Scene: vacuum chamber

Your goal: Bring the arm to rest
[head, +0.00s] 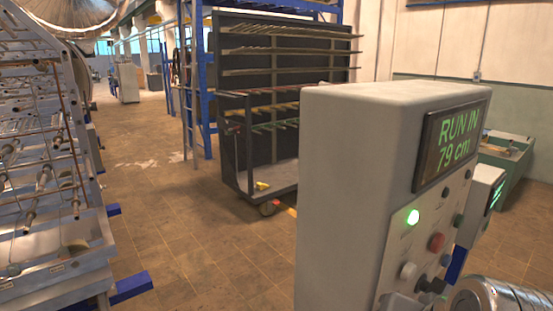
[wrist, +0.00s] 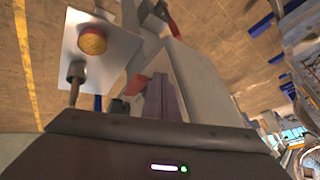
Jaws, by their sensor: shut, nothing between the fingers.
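My gripper (wrist: 165,90) shows in the wrist view as two purple-grey fingers side by side above its dark housing. The fingers are shut and hold nothing. The housing carries a small pink-white light bar and a green light. Beyond the fingers are pale grey box-like surfaces and a metal plate (wrist: 118,50) with a round orange-yellow knob (wrist: 92,40). I cannot tell how far the fingertips are from them. The head view does not show my fingers.
A grey console (head: 345,190) stands close in front, its display (head: 452,143) reading "RUN IN 79 cm", with a lit green button (head: 413,217) and a red one (head: 436,242). A dark rack cart (head: 245,160) stands behind it. Metal framework (head: 50,170) lines the left. Floor (head: 150,215) between is clear.

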